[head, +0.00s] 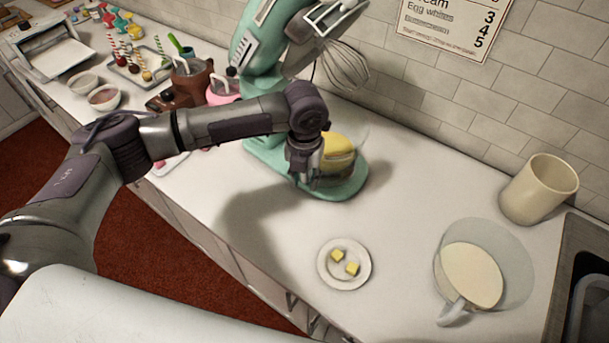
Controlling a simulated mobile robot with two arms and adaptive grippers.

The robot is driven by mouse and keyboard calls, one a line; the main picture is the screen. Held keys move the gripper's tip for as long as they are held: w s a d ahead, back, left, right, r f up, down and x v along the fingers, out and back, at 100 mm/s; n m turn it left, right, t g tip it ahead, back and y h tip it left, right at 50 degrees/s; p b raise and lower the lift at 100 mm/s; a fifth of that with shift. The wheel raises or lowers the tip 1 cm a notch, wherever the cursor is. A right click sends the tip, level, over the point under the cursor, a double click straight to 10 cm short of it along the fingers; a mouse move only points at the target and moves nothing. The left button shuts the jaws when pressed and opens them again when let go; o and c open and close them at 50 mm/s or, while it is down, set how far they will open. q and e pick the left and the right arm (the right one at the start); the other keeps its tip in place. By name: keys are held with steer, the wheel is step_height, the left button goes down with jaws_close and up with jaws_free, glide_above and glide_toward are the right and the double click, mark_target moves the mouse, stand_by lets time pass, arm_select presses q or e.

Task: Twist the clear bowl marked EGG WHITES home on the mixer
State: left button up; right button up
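The teal mixer (257,50) stands against the wall with its head tilted up and its whisk (345,66) raised. On its base (345,188) sits a clear bowl with yellow contents (338,147), partly hidden by my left gripper. My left gripper (303,180) points down at the near left side of this bowl; I cannot tell whether its fingers are closed on it. Another clear bowl (514,262) with a handle and pale cream contents stands at the front right. I can read no EGG WHITES marking on either bowl. My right gripper is not in view.
A small plate (330,280) with two yellow cubes lies front centre. A cream canister (538,188) and a dark sink (590,262) are at the right. Containers, bowls and a tray (138,72) of treats fill the left counter.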

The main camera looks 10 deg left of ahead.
arm_select(q)
jaws_close()
steer(key=shift+w+a+r+m+p, duration=0.1)
steer(key=shift+w+a+m+p, duration=0.05)
steer(key=shift+a+m+p, duration=0.2)
steer(key=shift+w+a+m, duration=0.1)
steer(key=shift+a+m, duration=0.25)
steer(key=shift+a, duration=0.1)
steer(key=shift+w+a+m+p, duration=0.4)
steer(key=shift+a+m+p, duration=0.05)
steer(key=shift+a+m, duration=0.3)
